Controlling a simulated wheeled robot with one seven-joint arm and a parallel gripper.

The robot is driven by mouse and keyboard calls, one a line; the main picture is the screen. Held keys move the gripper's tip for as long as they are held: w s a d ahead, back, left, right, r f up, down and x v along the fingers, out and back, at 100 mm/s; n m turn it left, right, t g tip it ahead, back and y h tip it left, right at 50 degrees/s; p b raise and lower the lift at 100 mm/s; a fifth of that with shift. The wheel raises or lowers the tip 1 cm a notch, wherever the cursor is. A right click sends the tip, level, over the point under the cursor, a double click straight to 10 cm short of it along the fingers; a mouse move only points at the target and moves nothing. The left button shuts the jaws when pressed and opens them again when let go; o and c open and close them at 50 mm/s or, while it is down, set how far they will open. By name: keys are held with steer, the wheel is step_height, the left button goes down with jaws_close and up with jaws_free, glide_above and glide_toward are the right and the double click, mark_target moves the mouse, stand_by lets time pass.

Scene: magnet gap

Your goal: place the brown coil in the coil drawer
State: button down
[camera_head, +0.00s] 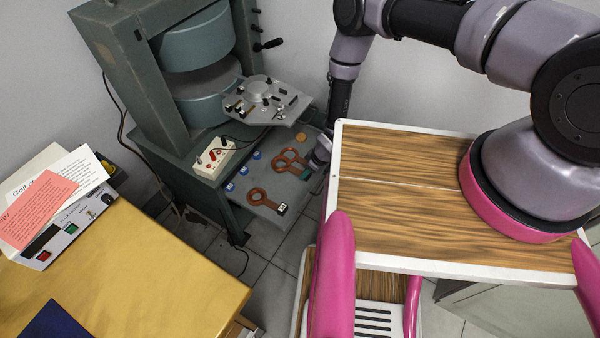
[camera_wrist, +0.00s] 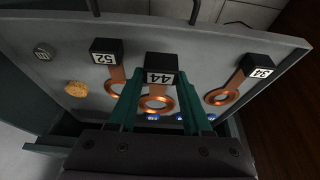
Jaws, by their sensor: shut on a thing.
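A grey pulled-out drawer (camera_head: 237,199) sits low on the green magnet stand. It holds three copper-brown coils with dark label blocks; a near coil (camera_head: 259,195) and a far coil (camera_head: 293,154) show in the head view. My gripper (camera_head: 304,172) reaches into the drawer from the right. In the wrist view its green fingers (camera_wrist: 159,82) are shut on the middle coil (camera_wrist: 157,103), just below the block marked 44. That coil is at the drawer floor; whether it touches is unclear. Another coil (camera_wrist: 116,88) is to its left and one (camera_wrist: 221,97) to its right.
An orange-brown disc (camera_wrist: 77,88) and a small grey round piece (camera_wrist: 43,52) are in the drawer. Several blue-marked pieces (camera_head: 243,171) line its left side. A metal plate with fittings (camera_head: 262,97) overhangs the back. A white switch box (camera_head: 213,158) stands left. My tray top is right.

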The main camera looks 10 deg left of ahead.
mark_target(300, 173)
steer(key=shift+w+a, duration=0.4)
steer(key=shift+a, duration=0.45)
steer(key=shift+x, duration=1.85)
steer(key=shift+s+d+f, duration=0.1)
steer(key=shift+s+d, duration=0.05)
steer(key=shift+c, duration=1.7)
jaws_free()
steer(key=shift+f, duration=0.1)
steer(key=v, duration=1.2)
